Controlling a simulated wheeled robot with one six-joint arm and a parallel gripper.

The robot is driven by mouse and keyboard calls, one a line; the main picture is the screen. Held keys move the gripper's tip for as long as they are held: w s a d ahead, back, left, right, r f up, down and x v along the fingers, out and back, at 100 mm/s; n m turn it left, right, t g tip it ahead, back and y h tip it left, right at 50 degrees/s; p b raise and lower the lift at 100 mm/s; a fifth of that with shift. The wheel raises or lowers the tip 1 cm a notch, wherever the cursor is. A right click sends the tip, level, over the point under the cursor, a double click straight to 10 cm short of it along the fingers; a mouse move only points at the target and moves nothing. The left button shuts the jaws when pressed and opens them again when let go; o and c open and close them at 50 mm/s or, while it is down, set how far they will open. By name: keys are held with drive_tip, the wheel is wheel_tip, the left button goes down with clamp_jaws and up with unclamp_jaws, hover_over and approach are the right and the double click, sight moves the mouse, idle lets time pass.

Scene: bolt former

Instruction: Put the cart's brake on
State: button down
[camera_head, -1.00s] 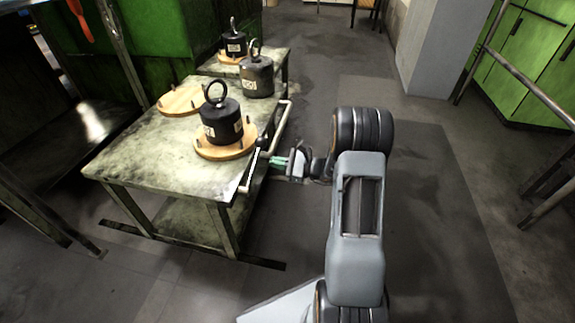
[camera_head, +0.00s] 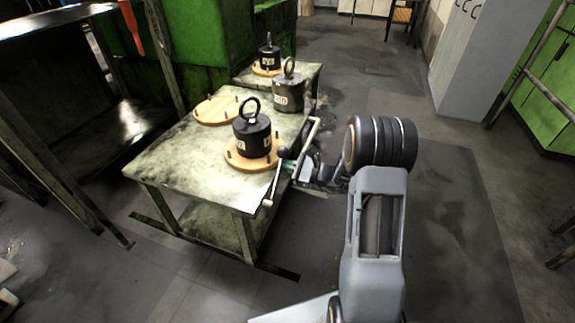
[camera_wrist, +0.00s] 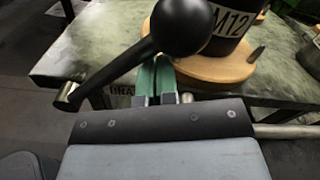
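The cart (camera_head: 190,165) is a worn table-height metal trolley with a low shelf. Its brake lever has a black ball knob (camera_head: 283,153) at the near right corner, with a stem slanting down to a pivot (camera_head: 267,202). In the wrist view the knob (camera_wrist: 182,24) is large and close, with the stem running down-left to a metal end (camera_wrist: 68,97). A partly hidden label (camera_wrist: 121,90) starts "BRA". My gripper (camera_head: 290,166) is beside the knob, its green fingers (camera_wrist: 156,76) close together with nothing seen between them. The knob hides their tips; contact cannot be told.
A black M12 weight (camera_head: 254,138) stands on a round wooden board (camera_head: 240,160) right by the knob. An empty board (camera_head: 215,110) lies behind. A pale handle rail (camera_head: 313,133) runs along the cart's right side. A second cart (camera_head: 303,78) stands behind; floor right is clear.

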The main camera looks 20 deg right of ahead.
drive_tip(key=s+a+r+p, duration=0.1)
drive_tip(key=s+r+p, duration=0.1)
drive_tip(key=r, duration=0.1)
drive_tip(key=s+a+r+p, duration=0.1)
drive_tip(key=shift+s+a+r, duration=0.25)
drive_tip(key=shift+a, duration=0.05)
drive_tip(key=shift+s+a+r, duration=0.1)
drive_tip(key=shift+s+a, duration=0.15)
drive_tip(key=shift+s, duration=0.1)
approach(280, 165)
drive_tip(key=shift+s+a+r+p, duration=0.2)
drive_tip(key=shift+s+r+p, duration=0.05)
drive_tip(key=shift+s+r, duration=0.3)
drive_tip(key=shift+s+a+r+p, duration=0.25)
drive_tip(key=shift+s+r, duration=0.2)
drive_tip(key=shift+s, duration=0.2)
